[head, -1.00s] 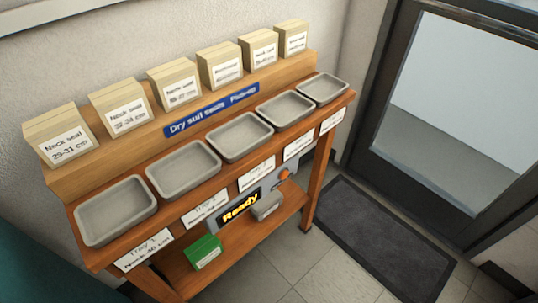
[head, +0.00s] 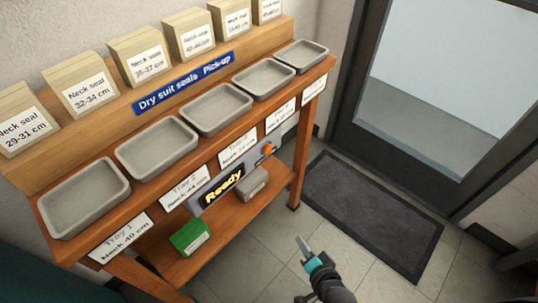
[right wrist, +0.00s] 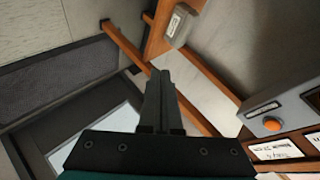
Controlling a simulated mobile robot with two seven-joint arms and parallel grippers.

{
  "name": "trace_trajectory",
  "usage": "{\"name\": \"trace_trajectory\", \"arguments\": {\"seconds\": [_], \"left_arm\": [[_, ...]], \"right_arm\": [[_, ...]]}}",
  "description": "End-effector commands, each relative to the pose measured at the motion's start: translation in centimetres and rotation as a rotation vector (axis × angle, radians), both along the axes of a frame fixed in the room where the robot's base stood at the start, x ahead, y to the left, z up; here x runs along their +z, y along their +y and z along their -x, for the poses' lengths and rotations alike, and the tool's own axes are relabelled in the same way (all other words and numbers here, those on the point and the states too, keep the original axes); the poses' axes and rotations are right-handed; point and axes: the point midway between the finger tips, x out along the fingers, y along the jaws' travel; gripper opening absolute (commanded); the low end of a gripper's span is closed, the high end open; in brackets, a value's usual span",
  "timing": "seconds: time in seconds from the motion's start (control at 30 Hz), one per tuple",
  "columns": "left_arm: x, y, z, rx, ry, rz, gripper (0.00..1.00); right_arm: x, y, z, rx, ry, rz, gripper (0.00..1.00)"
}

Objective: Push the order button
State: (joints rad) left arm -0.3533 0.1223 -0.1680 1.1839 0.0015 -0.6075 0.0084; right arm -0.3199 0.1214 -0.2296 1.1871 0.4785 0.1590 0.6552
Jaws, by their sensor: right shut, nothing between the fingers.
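The orange order button (head: 267,149) sits on a grey panel under the tray shelf, to the right of a lit "Ready" display (head: 222,187). In the right wrist view the button (right wrist: 271,124) shows at the right, on the grey box beside a small dark slot. My right gripper (head: 301,240) is shut and empty, over the floor to the right of and below the button in the head view, apart from the bench. Its closed fingers (right wrist: 161,76) point up the middle of the wrist view, left of the button. My left gripper is not in view.
The wooden bench carries several empty grey trays (head: 211,109) and labelled boxes (head: 193,32). A green box (head: 190,237) and a grey box (head: 252,183) are on its lower shelf. A dark mat (head: 375,215) lies before the door. Tiled floor is free around my right gripper.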

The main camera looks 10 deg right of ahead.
Motion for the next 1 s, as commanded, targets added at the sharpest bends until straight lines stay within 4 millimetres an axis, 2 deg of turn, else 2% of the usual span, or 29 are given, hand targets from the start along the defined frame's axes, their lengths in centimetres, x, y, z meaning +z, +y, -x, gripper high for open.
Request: {"name": "trace_trajectory", "arguments": {"seconds": [0.03,0.13,0.2,0.3,0.4,0.5,0.6,1.0], "left_arm": [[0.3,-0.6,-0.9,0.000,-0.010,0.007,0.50],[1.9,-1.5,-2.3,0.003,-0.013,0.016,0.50],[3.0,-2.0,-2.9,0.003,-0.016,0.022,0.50],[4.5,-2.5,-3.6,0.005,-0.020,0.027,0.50],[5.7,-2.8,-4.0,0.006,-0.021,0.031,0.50],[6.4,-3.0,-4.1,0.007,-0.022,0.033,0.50],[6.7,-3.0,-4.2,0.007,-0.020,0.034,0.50],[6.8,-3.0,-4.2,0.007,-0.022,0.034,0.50]], "right_arm": [[2.4,0.7,-2.1,-0.094,-0.093,-0.151,0.00],[7.9,1.2,-5.0,-0.263,-0.252,-0.461,0.00],[11.4,1.0,-6.2,-0.356,-0.345,-0.668,0.00],[15.5,0.4,-7.1,-0.450,-0.447,-0.920,0.00],[18.3,-0.2,-7.4,-0.509,-0.513,-1.103,0.00],[19.8,-0.6,-7.4,-0.542,-0.548,-1.210,0.00],[20.4,-0.8,-7.4,-0.552,-0.560,-1.252,0.00],[20.4,-0.6,-7.7,-0.552,-0.562,-1.252,0.00]]}}
